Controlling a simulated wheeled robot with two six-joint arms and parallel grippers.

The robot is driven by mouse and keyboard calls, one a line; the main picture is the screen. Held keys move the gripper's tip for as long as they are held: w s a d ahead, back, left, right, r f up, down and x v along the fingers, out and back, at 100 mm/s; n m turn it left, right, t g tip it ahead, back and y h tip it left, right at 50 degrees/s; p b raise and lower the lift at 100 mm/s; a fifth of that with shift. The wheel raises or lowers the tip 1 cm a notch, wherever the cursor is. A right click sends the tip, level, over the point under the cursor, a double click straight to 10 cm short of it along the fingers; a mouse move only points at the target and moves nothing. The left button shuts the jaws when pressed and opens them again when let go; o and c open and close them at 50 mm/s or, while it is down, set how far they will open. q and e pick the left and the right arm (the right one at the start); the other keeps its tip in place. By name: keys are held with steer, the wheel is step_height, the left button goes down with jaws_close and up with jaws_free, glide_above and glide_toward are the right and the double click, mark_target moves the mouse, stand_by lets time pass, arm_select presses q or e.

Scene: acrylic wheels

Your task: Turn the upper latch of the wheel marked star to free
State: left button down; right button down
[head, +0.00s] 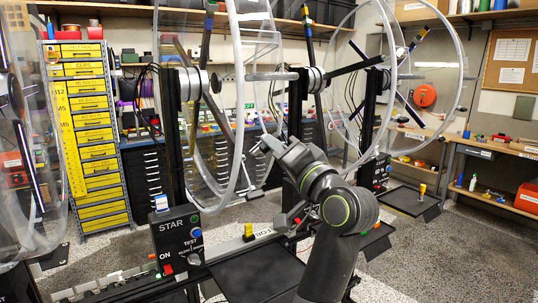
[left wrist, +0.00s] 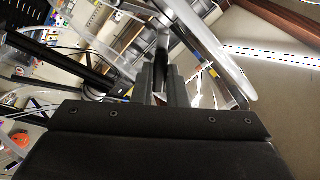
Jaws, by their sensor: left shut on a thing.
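The wheel marked star is a large clear acrylic ring (head: 237,100) on a black post, behind a black control box (head: 180,241) labelled STAR. My left gripper (head: 264,147) is at the right side of this ring. In the left wrist view its dark fingers (left wrist: 161,88) are shut on a slim grey piece (left wrist: 162,52), which looks like a latch lever. The fingers hide its lower end. A clear rim (left wrist: 212,48) passes close to the right of the fingers. A small silver latch-like piece (head: 252,193) shows lower on the ring. I cannot read the latch's setting. My right gripper is not in view.
A second clear wheel (head: 388,75) stands on its own post behind to the right. Another clear wheel (head: 55,140) is at the left edge. A black tray (head: 258,275) lies low in front. A yellow drawer cabinet (head: 88,130) stands at the back left.

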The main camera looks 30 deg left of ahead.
arm_select(q)
steer(key=shift+n+b, duration=0.7)
steer(key=shift+b, duration=0.15)
steer(key=shift+r, duration=0.1)
